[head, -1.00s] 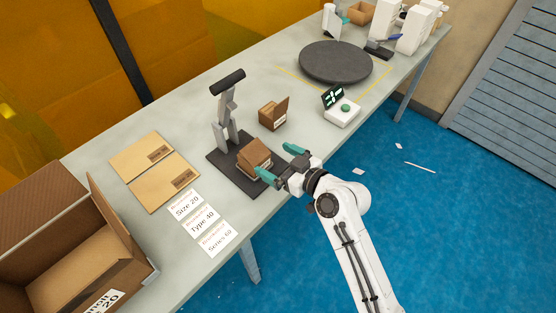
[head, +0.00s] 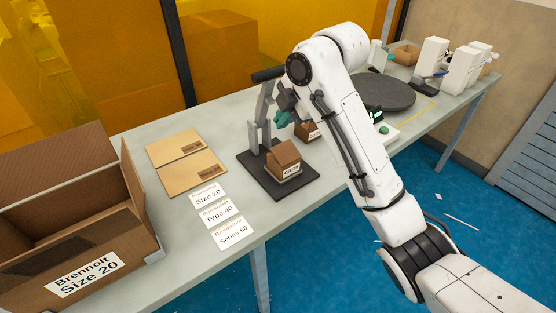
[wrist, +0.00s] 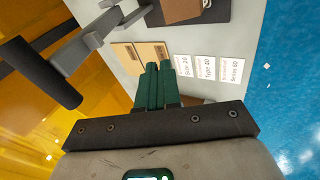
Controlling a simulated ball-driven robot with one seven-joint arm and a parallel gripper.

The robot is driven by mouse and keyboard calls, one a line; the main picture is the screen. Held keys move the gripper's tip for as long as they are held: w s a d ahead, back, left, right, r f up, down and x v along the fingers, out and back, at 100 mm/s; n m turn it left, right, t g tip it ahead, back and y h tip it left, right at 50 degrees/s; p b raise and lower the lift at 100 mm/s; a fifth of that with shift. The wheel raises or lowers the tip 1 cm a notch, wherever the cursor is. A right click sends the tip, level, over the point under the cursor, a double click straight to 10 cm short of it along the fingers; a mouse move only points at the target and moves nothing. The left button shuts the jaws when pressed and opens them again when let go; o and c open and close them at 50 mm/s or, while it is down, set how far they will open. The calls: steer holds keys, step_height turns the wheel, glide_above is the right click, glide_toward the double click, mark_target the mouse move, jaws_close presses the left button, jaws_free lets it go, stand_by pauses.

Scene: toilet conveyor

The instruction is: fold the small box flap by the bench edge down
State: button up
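A small brown box (head: 287,176) with a white label stands on the dark base plate (head: 253,166) of the press, near the bench edge. Its top flaps (head: 286,152) look tilted up, not flat; which flap is which is hard to tell. The box also shows, cut off, at the top of the wrist view (wrist: 180,9). My gripper (head: 283,118) is above and behind the box, beside the press column, apart from the box. In the wrist view its green fingers (wrist: 154,85) lie together with nothing visible between them.
The press (head: 262,112) with its dark handle stands close to my gripper. A second small box (head: 309,131) is partly hidden behind my arm. Flat cartons (head: 188,163), label cards (head: 216,211) and a large open box (head: 85,274) lie to the left. A dark turntable (head: 385,92) is behind.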

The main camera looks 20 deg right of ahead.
mark_target(275, 152)
steer(key=shift+s+d+r+n+h+b, duration=0.3)
steer(key=shift+s+d+r+n+h, duration=0.25)
steer(key=shift+d+r+h, duration=0.3)
jaws_close()
steer(key=x, duration=1.3)
steer(key=shift+s+a+f, duration=0.15)
steer(key=shift+a+f, duration=0.1)
steer(key=shift+f, duration=0.15)
steer(key=shift+r+g, duration=0.1)
steer(key=shift+g, duration=0.2)
